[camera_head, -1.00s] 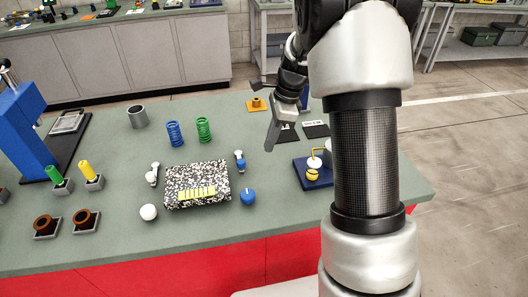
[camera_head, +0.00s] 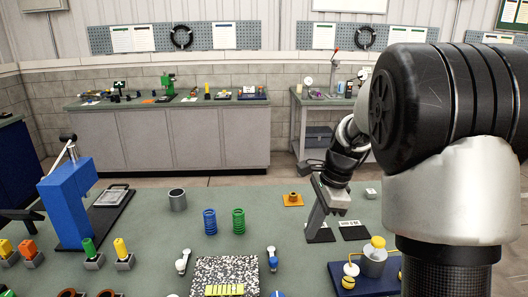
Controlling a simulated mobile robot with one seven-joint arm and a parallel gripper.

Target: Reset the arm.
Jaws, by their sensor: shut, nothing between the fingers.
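My gripper (camera_head: 317,229) is at the end of my arm, on the right side of the head view. It points down over the green worktable (camera_head: 150,230), above or in front of a dark flat card. Its fingers look closed together and nothing shows between them. I cannot tell how high the fingertips are above the table. My own arm hides part of the table's right side.
A navy base with a grey pot (camera_head: 374,263) stands near my arm. A grey cabinet (camera_head: 190,140) is behind.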

